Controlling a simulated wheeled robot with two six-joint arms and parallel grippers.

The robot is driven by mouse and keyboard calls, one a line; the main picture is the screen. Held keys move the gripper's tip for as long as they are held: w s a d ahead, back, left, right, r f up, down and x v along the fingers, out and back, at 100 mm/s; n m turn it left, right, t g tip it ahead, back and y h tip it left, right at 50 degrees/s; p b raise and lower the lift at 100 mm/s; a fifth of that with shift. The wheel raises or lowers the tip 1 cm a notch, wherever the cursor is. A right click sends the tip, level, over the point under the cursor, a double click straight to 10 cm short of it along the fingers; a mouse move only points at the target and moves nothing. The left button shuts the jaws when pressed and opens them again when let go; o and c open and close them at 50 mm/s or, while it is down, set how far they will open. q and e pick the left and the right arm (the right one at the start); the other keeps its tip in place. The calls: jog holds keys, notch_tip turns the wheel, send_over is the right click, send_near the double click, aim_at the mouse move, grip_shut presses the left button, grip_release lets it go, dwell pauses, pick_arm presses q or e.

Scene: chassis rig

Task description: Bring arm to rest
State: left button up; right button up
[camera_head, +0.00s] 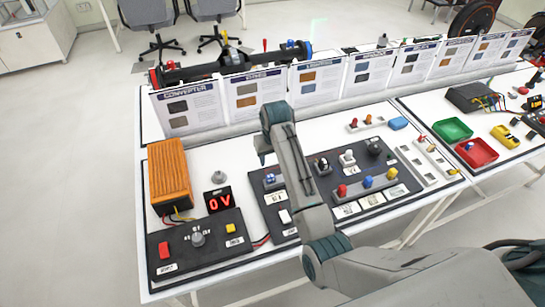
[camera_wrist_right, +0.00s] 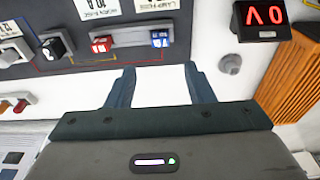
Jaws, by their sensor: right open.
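My right arm reaches in from the lower right in the head view, and its gripper (camera_head: 263,156) points down over the table between the orange converter and the black component board. In the right wrist view the gripper (camera_wrist_right: 160,78) has its two fingers apart, with only bare white tabletop between them. It holds nothing. The black component board (camera_head: 335,215) lies beside and partly behind my forearm, which hides some of its middle. In the wrist view the board (camera_wrist_right: 75,72) shows at the upper left. My left gripper is not in view.
An orange finned converter (camera_head: 168,172), a 0 V display (camera_head: 218,200) and a black control box (camera_head: 197,247) stand at the left of the white table (camera_head: 222,154). Upright info cards (camera_head: 255,93) line the back. Green (camera_head: 452,130) and red (camera_head: 478,153) trays sit on the right table.

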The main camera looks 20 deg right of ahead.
jog(key=shift+r, duration=0.55)
jog(key=shift+s+f, duration=0.1)
jog(key=shift+s, duration=0.05)
jog(key=s+d+f, duration=0.2)
jog(key=s+f, duration=0.1)
jog(key=s, duration=0.4)
jog(key=s+d+f+t, duration=0.1)
jog(key=s+d+f, duration=0.1)
jog(key=s, duration=0.5)
jog(key=s+d+f, duration=0.3)
jog(key=s, duration=0.4)
jog(key=s+r+t, duration=0.1)
jog(key=s+r, duration=0.2)
jog(key=s, duration=0.5)
jog(key=s+r, duration=0.2)
jog(key=s, duration=0.7)
jog(key=d+f+g+b, duration=0.1)
jog(key=d+f+b, duration=0.1)
jog(key=f, duration=1.5)
jog(key=d+f+g+b, duration=0.1)
jog(key=d+f+b, duration=0.1)
jog(key=f, duration=1.6)
jog(key=s+f+b, duration=0.3)
jog(key=s+f, duration=1.5)
jog(key=f, duration=0.3)
jog(key=shift+s+d+g+h, duration=0.15)
jog(key=shift+d+g+h, duration=0.15)
jog(key=shift+d+h, duration=0.15)
